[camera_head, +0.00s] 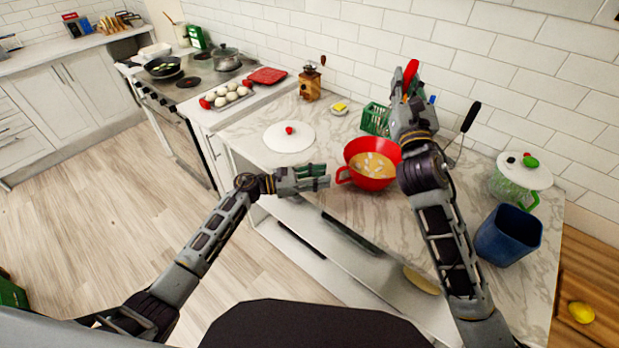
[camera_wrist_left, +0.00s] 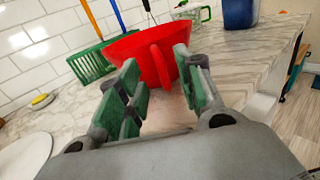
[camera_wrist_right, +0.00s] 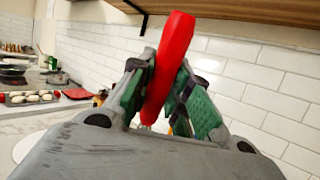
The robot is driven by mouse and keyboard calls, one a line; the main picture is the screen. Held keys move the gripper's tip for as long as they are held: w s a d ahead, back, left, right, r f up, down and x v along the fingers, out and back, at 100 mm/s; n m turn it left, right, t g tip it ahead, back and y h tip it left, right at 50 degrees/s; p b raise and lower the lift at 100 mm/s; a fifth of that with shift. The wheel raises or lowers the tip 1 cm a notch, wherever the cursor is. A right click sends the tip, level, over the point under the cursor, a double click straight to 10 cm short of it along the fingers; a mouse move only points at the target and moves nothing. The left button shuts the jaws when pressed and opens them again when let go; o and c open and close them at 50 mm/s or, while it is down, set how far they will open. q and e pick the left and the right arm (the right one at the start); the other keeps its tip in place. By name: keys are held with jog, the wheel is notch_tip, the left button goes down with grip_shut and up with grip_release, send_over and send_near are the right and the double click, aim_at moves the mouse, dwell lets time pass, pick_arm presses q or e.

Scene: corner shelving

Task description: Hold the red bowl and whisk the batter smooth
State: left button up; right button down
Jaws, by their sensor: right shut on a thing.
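The red bowl (camera_head: 371,182) stands on the marble counter with yellowish batter (camera_head: 374,166) and pale lumps in it. Its handle points left toward my left gripper. My left gripper (camera_head: 322,176) is open, with its fingers on either side of the bowl's handle (camera_wrist_left: 160,72) in the left wrist view and a gap to the handle. My right gripper (camera_head: 408,92) is above the counter behind the bowl, shut on a red handle (camera_wrist_right: 168,68) that stands nearly upright. The lower end of that tool is hidden by the gripper, so I cannot tell if it is the whisk.
A green basket (camera_head: 375,119) with utensils stands behind the bowl. A white lid (camera_head: 289,137) lies to the left. A blue container (camera_head: 508,235) and a green-handled bowl with white lid (camera_head: 521,176) stand to the right. A wooden grinder (camera_head: 310,84) is near the wall.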

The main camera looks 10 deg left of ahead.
aim_at(338, 172)
pick_arm(q)
jog(key=shift+x, duration=3)
grip_shut()
jog(key=shift+c, duration=0.8)
grip_release()
grip_shut()
pick_arm(e)
jog(key=shift+d, duration=0.1)
